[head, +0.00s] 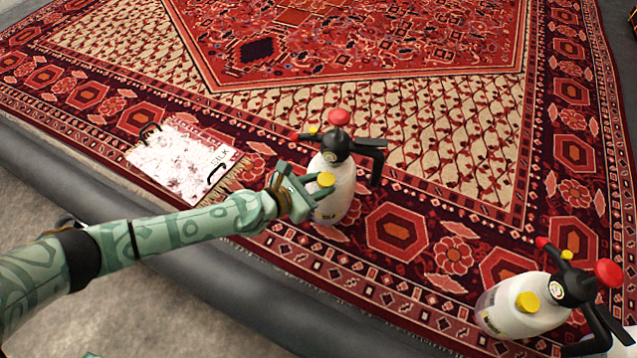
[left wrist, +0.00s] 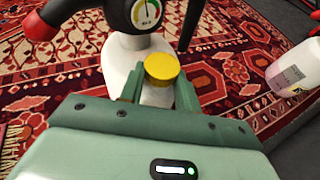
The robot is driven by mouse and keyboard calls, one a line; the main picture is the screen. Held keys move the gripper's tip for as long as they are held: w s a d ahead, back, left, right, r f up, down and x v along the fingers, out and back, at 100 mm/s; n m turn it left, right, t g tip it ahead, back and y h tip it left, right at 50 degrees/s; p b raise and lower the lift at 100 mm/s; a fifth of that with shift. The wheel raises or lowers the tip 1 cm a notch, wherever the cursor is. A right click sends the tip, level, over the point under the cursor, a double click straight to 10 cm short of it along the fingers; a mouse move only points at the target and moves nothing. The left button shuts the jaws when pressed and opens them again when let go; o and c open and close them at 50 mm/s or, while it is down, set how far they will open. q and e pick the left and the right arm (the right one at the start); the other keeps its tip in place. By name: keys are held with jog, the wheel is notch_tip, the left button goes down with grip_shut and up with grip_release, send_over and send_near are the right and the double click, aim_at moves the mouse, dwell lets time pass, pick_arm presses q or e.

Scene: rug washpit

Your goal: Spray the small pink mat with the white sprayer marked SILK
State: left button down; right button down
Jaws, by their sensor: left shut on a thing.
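A white sprayer (head: 338,200) with a black head, red knob and yellow cap stands on the big rug. My left gripper (head: 305,193) is shut on it at the yellow cap side; the fingers sit on either side of the cap (left wrist: 162,68) in the left wrist view. Its red nozzle tip (left wrist: 38,24) points left. A small pale mat (head: 172,158) with pinkish blotches, fringe and black loops lies on the rug's border, left of the sprayer. The word SILK shows on the mat.
A second, similar white sprayer (head: 505,308) stands at the lower right; it also shows in the left wrist view (left wrist: 298,72). A large red patterned rug (head: 400,60) fills most of the floor.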

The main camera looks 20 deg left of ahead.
pick_arm(q)
jog(key=shift+f+b, duration=0.3)
jog(key=shift+f, duration=0.05)
pick_arm(e)
jog(key=shift+s+f, duration=0.1)
jog(key=shift+f, duration=0.2)
pick_arm(q)
jog(key=c, duration=0.9)
grip_release()
jog(key=shift+s+f, duration=0.1)
jog(key=shift+f, duration=0.05)
jog(key=shift+p+v, duration=2.3)
jog(key=shift+v, duration=5.85)
pick_arm(e)
jog(key=s+f+m+g+y, duration=0.1)
jog(key=s+f, duration=0.4)
jog(key=s, duration=0.8)
jog(key=shift+s+f+m+g, duration=0.2)
jog(key=shift+s+m+g, duration=0.1)
jog(key=shift+m, duration=0.1)
jog(key=shift+d, duration=0.1)
